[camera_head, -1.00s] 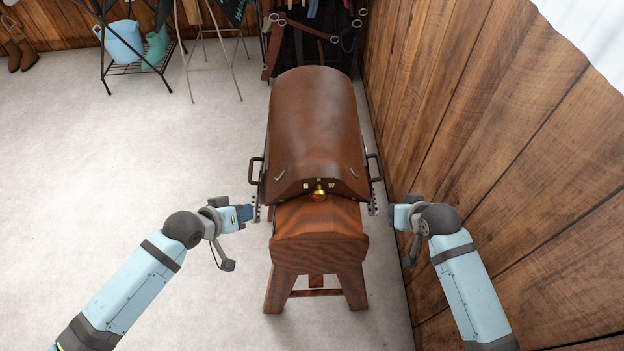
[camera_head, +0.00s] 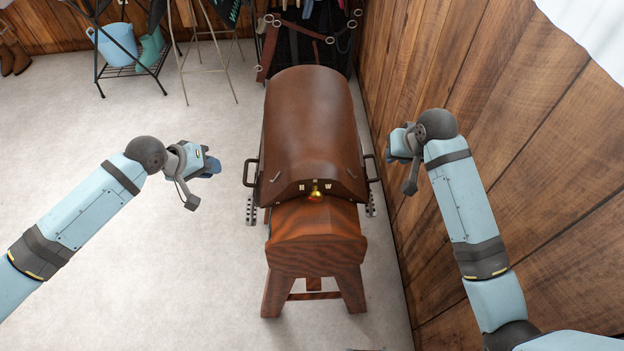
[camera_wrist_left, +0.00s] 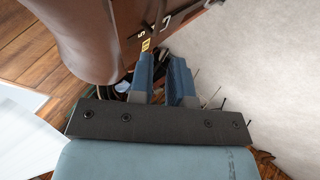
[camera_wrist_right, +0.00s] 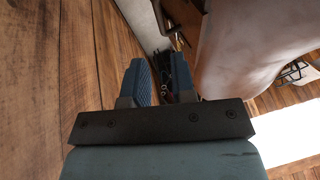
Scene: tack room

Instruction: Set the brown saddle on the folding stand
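The brown saddle (camera_head: 312,125) lies over a reddish wooden stand (camera_head: 314,252), with a dark handle on each side and a brass knob at its near end. It also shows in the left wrist view (camera_wrist_left: 95,35) and the right wrist view (camera_wrist_right: 245,45). My left gripper (camera_head: 213,166) is open and empty, left of the saddle and apart from its left handle (camera_head: 250,173). My right gripper (camera_head: 392,152) is open and empty between the saddle and the wall, apart from the right handle (camera_head: 371,168). A thin-legged light stand (camera_head: 207,45) is at the back; its top is cut off.
A dark rack (camera_head: 128,70) with a blue bucket (camera_head: 115,42) and a green boot (camera_head: 150,50) stands back left. Straps hang behind the saddle. The wooden wall (camera_head: 480,130) is close on the right. The pale floor (camera_head: 110,120) at left is clear.

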